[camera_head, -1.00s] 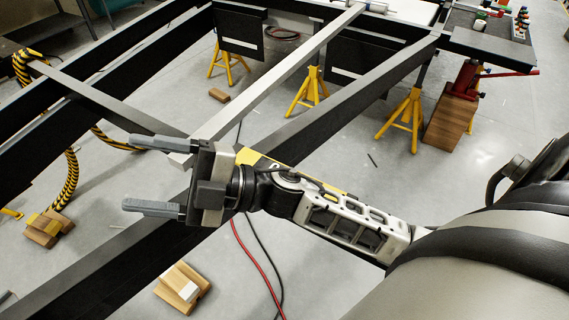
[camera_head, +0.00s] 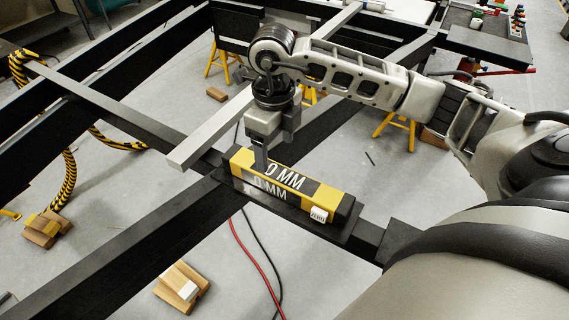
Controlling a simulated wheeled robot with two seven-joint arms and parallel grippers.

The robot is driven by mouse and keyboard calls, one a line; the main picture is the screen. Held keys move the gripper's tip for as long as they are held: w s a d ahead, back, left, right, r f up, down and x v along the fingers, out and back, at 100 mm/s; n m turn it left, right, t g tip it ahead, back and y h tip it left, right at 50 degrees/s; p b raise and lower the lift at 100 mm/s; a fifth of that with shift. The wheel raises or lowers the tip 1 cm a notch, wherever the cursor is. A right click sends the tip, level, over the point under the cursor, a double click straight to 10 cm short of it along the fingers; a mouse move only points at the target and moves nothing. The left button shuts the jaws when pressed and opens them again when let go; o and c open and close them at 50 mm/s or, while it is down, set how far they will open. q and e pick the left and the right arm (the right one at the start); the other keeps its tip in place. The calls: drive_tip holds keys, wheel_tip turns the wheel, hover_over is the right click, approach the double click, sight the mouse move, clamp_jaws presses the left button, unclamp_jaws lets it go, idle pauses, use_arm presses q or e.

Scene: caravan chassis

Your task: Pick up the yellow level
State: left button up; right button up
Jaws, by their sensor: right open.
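The yellow level (camera_head: 325,197) is a yellow and black bar marked "0 MM", with a small white "ZERO" tag on its front right. It lies on a black plate on the dark chassis beam, in the middle of the head view. My right gripper (camera_head: 260,160) points down over the left part of the level. Its jaws are open; one finger shows at the level's top left, and the other is hidden. I cannot tell whether the finger touches the level. My left gripper is not in view.
A light grey bar (camera_head: 210,130) lies across the chassis just left of the gripper. Dark chassis beams (camera_head: 120,255) run diagonally. Yellow stands (camera_head: 397,128) and a wooden block (camera_head: 182,287) are on the floor. A tray (camera_head: 485,45) with small items is at upper right.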

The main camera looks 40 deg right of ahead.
sight(273, 170)
wheel_tip(273, 170, down, 4)
drive_tip(key=shift+f, duration=0.15)
drive_tip(key=shift+w+a+f+p, duration=0.15)
drive_tip(key=shift+f+p, duration=0.1)
drive_tip(key=shift+f, duration=1.05)
drive_tip(key=shift+w+f+p, duration=0.15)
drive_tip(key=shift+f+p, duration=0.1)
drive_tip(key=shift+f, duration=1.05)
drive_tip(key=shift+r, duration=0.1)
drive_tip(key=c, duration=1.4)
